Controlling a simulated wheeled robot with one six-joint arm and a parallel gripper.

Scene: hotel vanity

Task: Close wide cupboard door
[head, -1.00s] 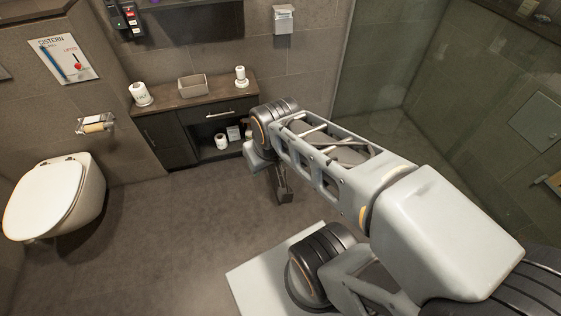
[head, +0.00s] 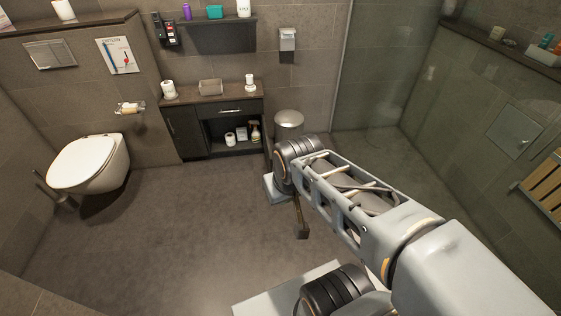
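The dark vanity cupboard (head: 190,133) stands against the back wall. Its narrow left door (head: 186,131) looks shut. Right of it, under a drawer with a bar handle (head: 231,112), a wide compartment (head: 218,142) stands open, with white rolls and a spray bottle (head: 254,131) inside. I cannot make out the wide door's panel; my arm is near the cupboard's right end in the picture. My gripper (head: 302,233) hangs low over the floor, in front of the cupboard and apart from it. It is small and dark, and its fingers cannot be told apart.
A toilet (head: 90,163) is on the left wall side, with a brush (head: 62,198) beside it. A glass shower partition (head: 385,70) is at the right. The floor (head: 170,230) before the cupboard is clear.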

